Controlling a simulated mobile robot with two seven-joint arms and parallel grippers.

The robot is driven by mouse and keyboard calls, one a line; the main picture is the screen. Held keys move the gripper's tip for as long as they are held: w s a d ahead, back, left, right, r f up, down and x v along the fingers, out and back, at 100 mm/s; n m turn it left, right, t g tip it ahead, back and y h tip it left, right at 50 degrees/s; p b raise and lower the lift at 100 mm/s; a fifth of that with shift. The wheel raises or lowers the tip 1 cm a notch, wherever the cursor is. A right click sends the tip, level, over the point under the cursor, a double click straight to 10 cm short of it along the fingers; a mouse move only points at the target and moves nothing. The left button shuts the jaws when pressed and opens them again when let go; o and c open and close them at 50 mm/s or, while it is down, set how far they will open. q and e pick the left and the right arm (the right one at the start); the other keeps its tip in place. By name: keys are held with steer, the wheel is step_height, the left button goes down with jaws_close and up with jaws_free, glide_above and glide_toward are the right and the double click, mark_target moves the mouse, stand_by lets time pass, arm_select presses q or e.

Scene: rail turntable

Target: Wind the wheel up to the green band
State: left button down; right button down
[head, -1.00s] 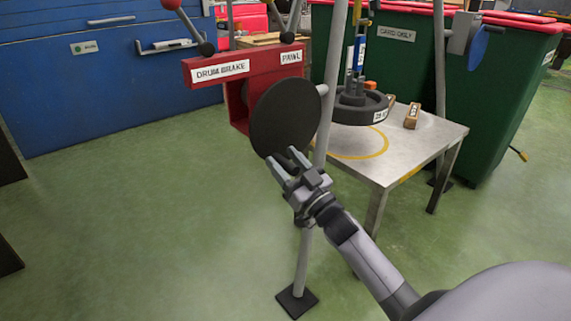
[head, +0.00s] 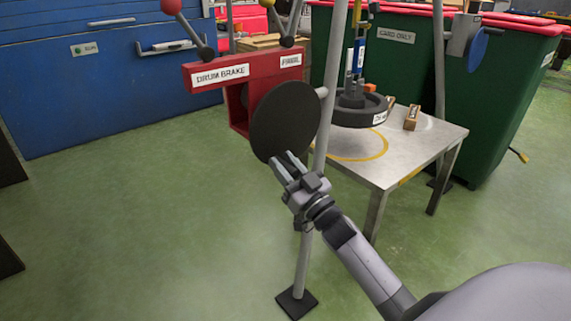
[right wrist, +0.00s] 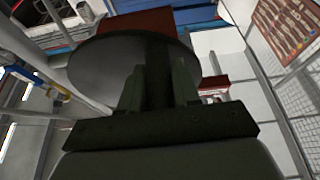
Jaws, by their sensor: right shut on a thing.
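A dark round crank disc (head: 284,122) stands on the side of a red winch box (head: 237,104) labelled DRUM BRAKE and PAWL. My right gripper (head: 284,167) is at the disc's lower edge. In the right wrist view its fingers (right wrist: 158,88) are shut on a dark upright handle (right wrist: 157,68) in front of the disc (right wrist: 95,68). A dark heavy wheel (head: 352,113) is at the steel table (head: 410,153), under a blue and white hanging piece (head: 360,52). I cannot tell whether it touches the table. I cannot make out a green band. My left gripper is out of view.
A grey post (head: 318,165) on a dark foot (head: 297,302) stands close to my right gripper. Small wooden blocks (head: 411,118) lie on the table. Levers (head: 189,30) rise from the winch box. Green bins (head: 500,105) stand behind.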

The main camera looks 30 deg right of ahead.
mark_target(264, 140)
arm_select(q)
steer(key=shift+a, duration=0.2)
arm_select(e)
steer(key=shift+a+r, duration=0.25)
steer(key=shift+a, duration=0.1)
